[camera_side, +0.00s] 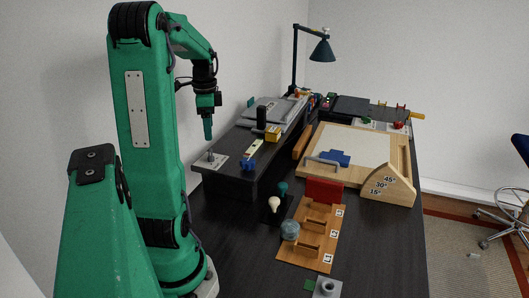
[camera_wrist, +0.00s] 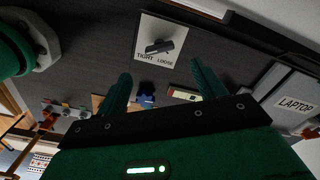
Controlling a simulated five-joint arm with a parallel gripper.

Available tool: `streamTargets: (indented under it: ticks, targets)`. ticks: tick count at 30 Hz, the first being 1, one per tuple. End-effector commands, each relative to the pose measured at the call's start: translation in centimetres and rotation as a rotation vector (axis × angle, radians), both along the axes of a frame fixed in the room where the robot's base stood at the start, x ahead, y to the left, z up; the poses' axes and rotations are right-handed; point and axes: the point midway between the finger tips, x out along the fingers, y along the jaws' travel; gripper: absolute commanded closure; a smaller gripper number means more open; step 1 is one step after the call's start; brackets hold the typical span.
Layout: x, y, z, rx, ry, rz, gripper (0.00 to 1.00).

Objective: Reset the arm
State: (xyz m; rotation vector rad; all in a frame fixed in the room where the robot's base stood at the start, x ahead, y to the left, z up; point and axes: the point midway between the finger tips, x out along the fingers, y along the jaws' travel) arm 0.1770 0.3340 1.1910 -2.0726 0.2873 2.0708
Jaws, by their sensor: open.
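My green arm stands at the left in the side view, folded upright. Beyond the fingers are a white card marked TIGHT and LOOSE (camera_wrist: 148,55) and a small blue piece (camera_wrist: 146,100). The gripper touches nothing.
A blue chair (camera_side: 520,148) stands at the right. Bare desk lies at the front right.

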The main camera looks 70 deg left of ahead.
Motion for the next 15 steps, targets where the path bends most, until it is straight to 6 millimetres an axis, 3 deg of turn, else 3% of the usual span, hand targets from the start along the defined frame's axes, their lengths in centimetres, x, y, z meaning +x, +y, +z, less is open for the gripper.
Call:
streamTargets:
  ticks: [8,15]
  targets:
    - [0.4,-0.4,0.1,0.005,-0.003,0.001,0.31]
    - [2.7,-3.6,1.2,0.041,-0.03,0.02,0.31]
